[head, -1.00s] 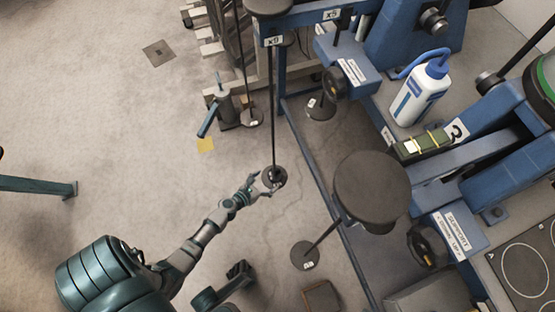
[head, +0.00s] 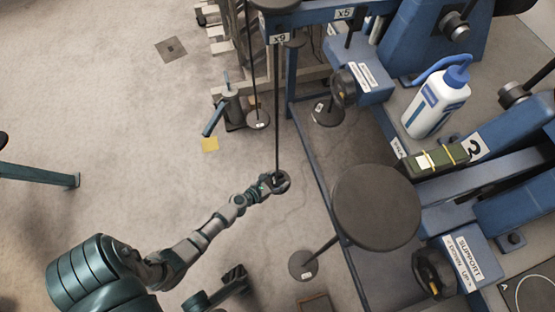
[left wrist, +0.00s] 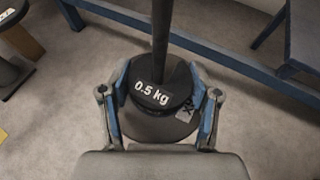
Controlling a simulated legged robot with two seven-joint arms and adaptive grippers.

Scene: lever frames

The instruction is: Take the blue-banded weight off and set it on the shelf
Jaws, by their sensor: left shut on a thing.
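My left gripper (head: 276,182) is shut on a dark round weight (left wrist: 158,88) labelled "0.5 kg". In the left wrist view the blue-padded fingers (left wrist: 163,112) press on either side of it. A dark rod (head: 277,110) runs up from this weight to the blue frame. A wider dark disc (left wrist: 160,126) shows beneath the labelled part. I see no blue band on the weight; the fingers cover its sides. I cannot tell which surface is the shelf. My right gripper cannot be made out.
Other dark weights stand or hang nearby, one by the frame (head: 327,112) and one lower down (head: 302,265). A large dark round plate (head: 376,205) is to the right. A white bottle (head: 437,103) and a green block (head: 434,160) sit on the blue machine. Open floor lies left.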

